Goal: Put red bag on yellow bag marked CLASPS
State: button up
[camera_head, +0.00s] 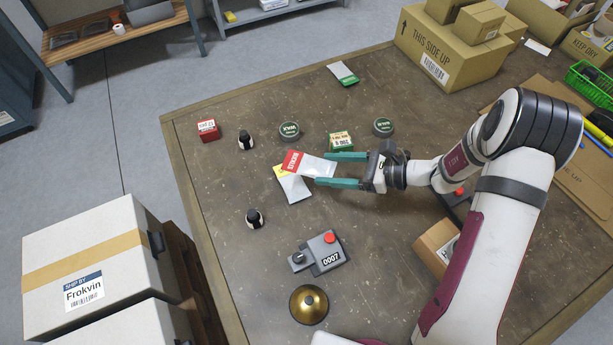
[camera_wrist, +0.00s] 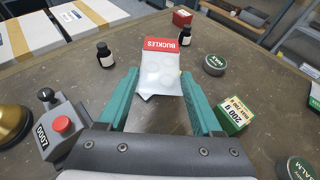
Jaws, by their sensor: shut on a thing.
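The red bag (camera_head: 311,165), a white pouch with a red top band, is between the teal fingers of my gripper (camera_head: 321,170). In the wrist view this red bag (camera_wrist: 160,68) reads BUCKLES, and my gripper (camera_wrist: 158,80) is shut on its sides. The yellow bag (camera_head: 295,187), a pale pouch with a yellow band, lies on the table under it. The red bag overlaps its upper part and hides any lettering. I cannot tell whether the two bags touch. In the wrist view the yellow bag is almost wholly hidden.
Green tins (camera_head: 289,130), a green-and-cream box (camera_head: 340,141), a red box (camera_head: 208,130) and dark bottles (camera_head: 246,140) stand around the bags. A green bag (camera_head: 344,74) lies farther back. A grey device marked 0007 (camera_head: 325,253) and brass dome (camera_head: 309,304) are nearer.

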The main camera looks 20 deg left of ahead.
jog(key=x, duration=0.2)
jog(key=f+x, duration=0.1)
jog(key=x, duration=0.2)
jog(key=shift+f, duration=1.85)
jog(key=shift+f, duration=0.1)
jog(key=o, duration=1.4)
jog(key=shift+c, duration=0.2)
